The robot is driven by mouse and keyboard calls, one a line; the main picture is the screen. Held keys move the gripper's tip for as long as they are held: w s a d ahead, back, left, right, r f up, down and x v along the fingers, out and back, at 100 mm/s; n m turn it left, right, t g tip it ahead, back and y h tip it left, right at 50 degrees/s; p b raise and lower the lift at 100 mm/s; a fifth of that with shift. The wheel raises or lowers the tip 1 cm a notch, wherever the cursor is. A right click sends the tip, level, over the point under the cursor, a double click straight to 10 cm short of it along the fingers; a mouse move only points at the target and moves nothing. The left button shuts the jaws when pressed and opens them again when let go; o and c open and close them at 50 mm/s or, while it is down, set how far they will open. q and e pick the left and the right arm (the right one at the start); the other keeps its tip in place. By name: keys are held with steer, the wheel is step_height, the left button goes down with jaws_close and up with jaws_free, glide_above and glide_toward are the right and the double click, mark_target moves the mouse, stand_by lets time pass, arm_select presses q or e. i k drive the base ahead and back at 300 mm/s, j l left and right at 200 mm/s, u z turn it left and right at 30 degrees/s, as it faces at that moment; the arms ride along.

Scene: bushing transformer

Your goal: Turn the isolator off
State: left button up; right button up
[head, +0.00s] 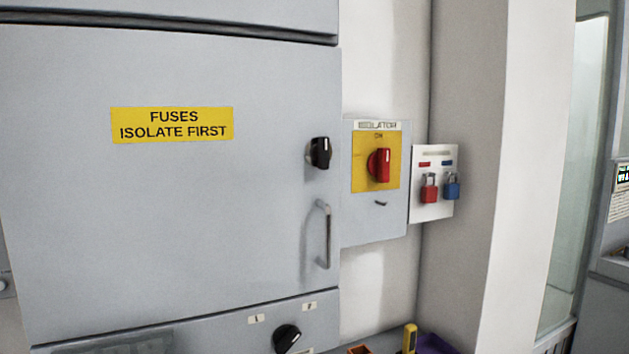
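The isolator (361,217) is a grey box on the wall, right of the big cabinet, with "ISOLATOR" along its top. Its red rotary handle (380,165) sits on a yellow plate (361,182). The handle's grip stands about upright, below a small mark at the top that seems to read "ON". A small dark part (380,203) sticks out below the yellow plate. Neither of my grippers shows in the head view.
The grey cabinet (150,220) has a "FUSES ISOLATE FIRST" label (172,124), black knob (320,152) and handle (325,235). A board (433,160) holds red (429,192) and blue (452,189) padlocks. A yellow item (410,338) is below. A pillar (490,200) stands right.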

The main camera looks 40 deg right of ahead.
mark_target(379, 163)
steer(key=z, duration=1.75)
